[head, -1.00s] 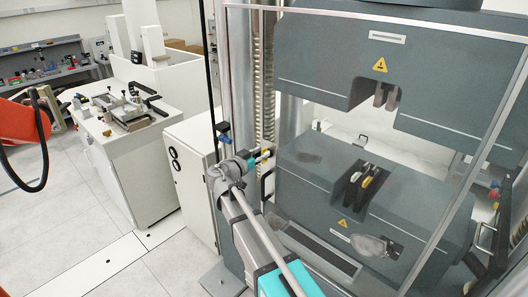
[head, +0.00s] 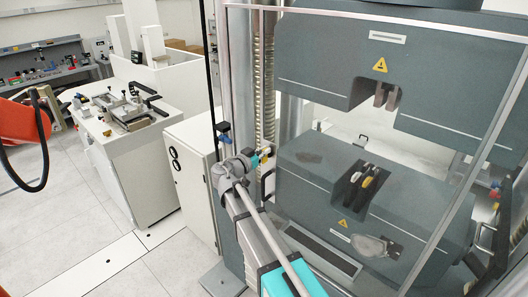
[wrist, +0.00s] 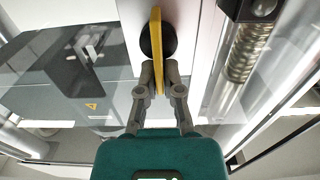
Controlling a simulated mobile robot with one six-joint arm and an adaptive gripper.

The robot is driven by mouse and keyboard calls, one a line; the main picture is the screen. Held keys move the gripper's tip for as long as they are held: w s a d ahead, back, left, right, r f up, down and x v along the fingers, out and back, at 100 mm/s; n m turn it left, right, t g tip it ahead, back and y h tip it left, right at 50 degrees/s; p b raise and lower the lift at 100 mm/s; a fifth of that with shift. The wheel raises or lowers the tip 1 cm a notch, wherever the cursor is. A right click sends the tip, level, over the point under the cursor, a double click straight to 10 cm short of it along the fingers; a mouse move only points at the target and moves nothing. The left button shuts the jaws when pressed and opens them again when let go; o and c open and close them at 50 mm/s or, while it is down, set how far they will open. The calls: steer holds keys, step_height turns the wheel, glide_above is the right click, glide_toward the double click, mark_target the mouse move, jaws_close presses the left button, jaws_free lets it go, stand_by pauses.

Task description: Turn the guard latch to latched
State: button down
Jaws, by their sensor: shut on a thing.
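The guard latch is a yellow lever (wrist: 156,28) on a round black base (wrist: 169,43), on a pale upright post (wrist: 190,40). In the wrist view the lever stands nearly vertical in the picture. My gripper (wrist: 163,78) is shut on its lower part, with one finger on each side. In the head view my gripper (head: 268,151) is at the left side of the testing machine's clear guard. The latch is too small and covered there to make out.
The grey testing machine (head: 330,190) stands behind the clear guard, with grips (head: 385,96) above and a slot below. A threaded column (wrist: 246,50) is right of the latch. A white cabinet (head: 190,165) stands left of my arm. The floor further left is clear.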

steer(key=shift+a+n, duration=0.1)
steer(key=shift+n, duration=0.2)
steer(key=shift+w+a+f+n+b, duration=0.25)
steer(key=shift+f+n+b, duration=0.15)
steer(key=shift+n, duration=2.5)
steer(key=shift+w+a+f+n+b, duration=0.2)
steer(key=shift+a+f+n+b, duration=0.15)
steer(key=shift+n, duration=2.55)
steer(key=shift+w+a+f+n+b, duration=0.25)
steer(key=shift+f+n+b, duration=0.2)
steer(key=shift+n, duration=2.45)
steer(key=c, duration=0.8)
jaws_free()
